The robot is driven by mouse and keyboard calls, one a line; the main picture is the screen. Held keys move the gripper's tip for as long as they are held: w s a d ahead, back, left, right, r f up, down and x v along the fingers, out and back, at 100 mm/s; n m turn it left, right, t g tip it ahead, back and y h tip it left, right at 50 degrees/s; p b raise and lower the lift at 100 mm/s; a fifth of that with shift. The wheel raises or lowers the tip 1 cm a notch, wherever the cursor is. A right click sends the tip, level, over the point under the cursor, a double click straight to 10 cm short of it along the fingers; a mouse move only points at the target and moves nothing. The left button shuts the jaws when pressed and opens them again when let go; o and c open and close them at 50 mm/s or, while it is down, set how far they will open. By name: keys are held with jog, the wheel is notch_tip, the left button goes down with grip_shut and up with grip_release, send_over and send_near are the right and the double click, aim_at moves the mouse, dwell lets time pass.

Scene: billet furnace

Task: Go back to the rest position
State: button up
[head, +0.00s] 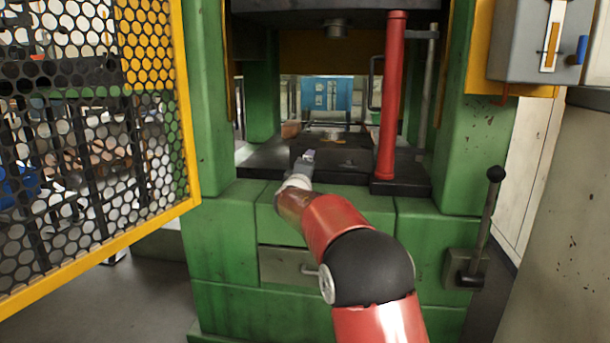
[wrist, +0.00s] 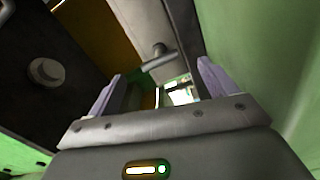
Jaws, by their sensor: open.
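My gripper (head: 308,156) is at the front edge of the press bed (head: 345,165) in the head view, with my red arm stretched toward it from below. In the wrist view my gripper (wrist: 160,90) shows two pale fingers held apart, with nothing between them. The wrist camera looks up into the press, where a dark upper plate (wrist: 50,70) with a round fitting fills the left side. Whether the fingers touch the bed is too small to tell.
A green press frame (head: 460,130) stands on both sides of the opening. A red post (head: 392,95) rises right of my gripper. A yellow-edged mesh guard (head: 90,130) is at left. A lever (head: 485,225) and a grey box (head: 540,45) are at right. Open floor (head: 130,295) shows lower left.

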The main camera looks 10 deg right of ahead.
jog(key=shift+v, duration=1.1)
